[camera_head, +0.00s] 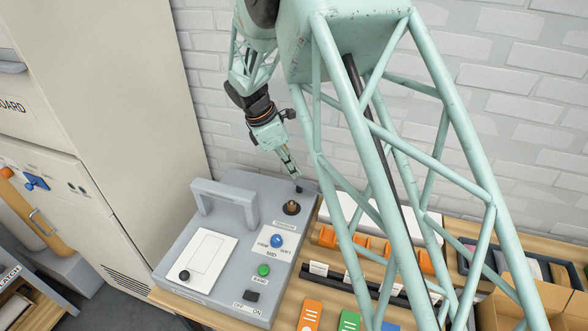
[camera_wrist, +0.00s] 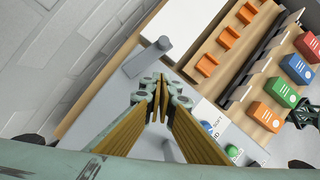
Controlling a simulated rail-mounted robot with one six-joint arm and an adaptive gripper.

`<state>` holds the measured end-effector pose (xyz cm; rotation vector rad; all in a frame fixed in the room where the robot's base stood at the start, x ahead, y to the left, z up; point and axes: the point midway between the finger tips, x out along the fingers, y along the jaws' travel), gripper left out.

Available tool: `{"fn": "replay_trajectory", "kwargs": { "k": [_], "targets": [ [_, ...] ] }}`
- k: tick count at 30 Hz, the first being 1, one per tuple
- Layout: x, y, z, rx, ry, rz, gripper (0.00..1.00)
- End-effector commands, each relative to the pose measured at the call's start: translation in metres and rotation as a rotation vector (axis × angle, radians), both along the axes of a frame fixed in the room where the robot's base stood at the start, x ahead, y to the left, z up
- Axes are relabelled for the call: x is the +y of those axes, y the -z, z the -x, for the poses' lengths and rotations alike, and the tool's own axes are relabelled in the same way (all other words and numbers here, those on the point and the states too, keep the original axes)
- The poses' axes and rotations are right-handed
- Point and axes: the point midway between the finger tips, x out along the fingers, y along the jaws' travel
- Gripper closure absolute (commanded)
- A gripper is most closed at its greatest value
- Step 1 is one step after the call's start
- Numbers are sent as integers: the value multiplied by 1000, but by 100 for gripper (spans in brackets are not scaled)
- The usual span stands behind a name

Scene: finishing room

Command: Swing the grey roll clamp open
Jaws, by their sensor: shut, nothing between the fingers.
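A grey machine (camera_head: 190,262) stands on the wooden bench. At its back right is a small upright part with a dark top (camera_head: 298,186). In the wrist view a grey lever with a dark end (camera_wrist: 148,58) stands just beyond my fingertips; it may be the roll clamp, but I cannot read a label on it. My gripper (camera_head: 292,172) is shut and empty, pointing down above the machine's back right corner. Its fingertips also show in the wrist view (camera_wrist: 158,88), apart from the lever as far as I can tell. The fingers hide part of the machine top.
A grey arched handle (camera_head: 225,190) rises at the machine's back left. A brown knob (camera_head: 291,208), blue dial (camera_head: 276,241), green button (camera_head: 263,270) and dark switch (camera_head: 252,295) are on top. Orange holders (camera_head: 328,237) stand to the right. A brick wall is close behind.

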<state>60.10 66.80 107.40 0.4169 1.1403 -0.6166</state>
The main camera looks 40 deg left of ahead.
Motion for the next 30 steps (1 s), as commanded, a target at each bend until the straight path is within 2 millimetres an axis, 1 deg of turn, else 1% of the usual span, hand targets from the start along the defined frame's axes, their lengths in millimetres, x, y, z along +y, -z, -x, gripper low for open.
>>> {"fn": "replay_trajectory", "kwargs": {
  "k": [18, 24, 30],
  "targets": [
    [-19, 74, -23, 0, -1, 0, 100],
    [-34, 73, -40, 0, 2, -1, 100],
    [-42, 74, -50, -1, 0, -1, 100]
  ]
}}
